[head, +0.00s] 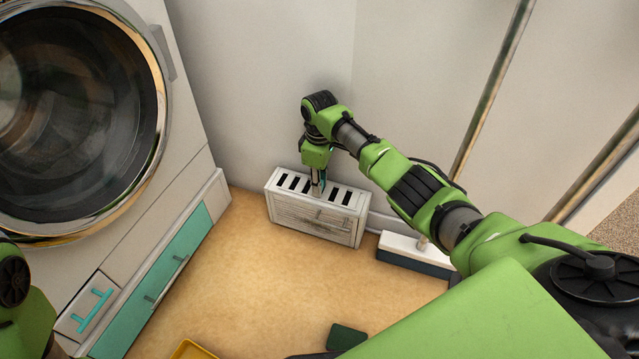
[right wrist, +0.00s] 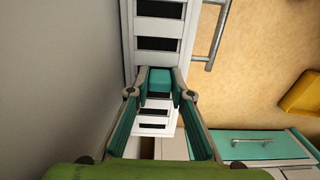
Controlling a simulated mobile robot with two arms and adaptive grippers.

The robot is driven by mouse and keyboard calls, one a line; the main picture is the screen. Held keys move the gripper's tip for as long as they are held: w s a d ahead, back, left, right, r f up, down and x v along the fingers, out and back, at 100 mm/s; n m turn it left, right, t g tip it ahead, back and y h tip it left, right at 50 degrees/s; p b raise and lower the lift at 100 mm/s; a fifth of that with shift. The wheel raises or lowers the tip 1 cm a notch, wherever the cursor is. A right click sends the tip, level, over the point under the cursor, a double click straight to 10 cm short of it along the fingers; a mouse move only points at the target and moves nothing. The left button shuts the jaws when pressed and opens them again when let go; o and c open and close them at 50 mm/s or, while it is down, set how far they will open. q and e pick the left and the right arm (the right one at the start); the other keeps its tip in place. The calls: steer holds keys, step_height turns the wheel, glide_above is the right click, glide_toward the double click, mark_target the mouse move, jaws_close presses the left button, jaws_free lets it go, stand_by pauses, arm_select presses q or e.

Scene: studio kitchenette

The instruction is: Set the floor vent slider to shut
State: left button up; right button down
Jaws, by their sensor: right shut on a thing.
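The floor vent (head: 316,222) is a white box with dark slots along its top, standing on the floor against the wall. In the right wrist view its slotted top (right wrist: 157,28) runs away from me. A small teal slider knob (right wrist: 159,80) stands on that top. My right gripper (head: 318,190) reaches down to the middle of the vent's top. In the right wrist view its fingertips (right wrist: 160,92) are shut on the knob from both sides. My left gripper is not in view; only part of my left arm shows at the lower left.
A washing machine (head: 160,165) stands left, above teal drawers (head: 165,270). A yellow object (head: 192,350) and a dark green block (head: 346,337) lie in front. Floor between is clear.

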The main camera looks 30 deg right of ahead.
mark_target(310, 189)
steer(key=shift+w+a, duration=0.8)
steer(key=shift+w, duration=0.1)
steer(key=c, duration=1.8)
jaws_free()
steer(key=shift+a, duration=0.1)
steer(key=shift+r, duration=0.1)
step_height(310, 189, up, 12)
steer(key=shift+f, duration=0.1)
steer(key=shift+w, duration=0.1)
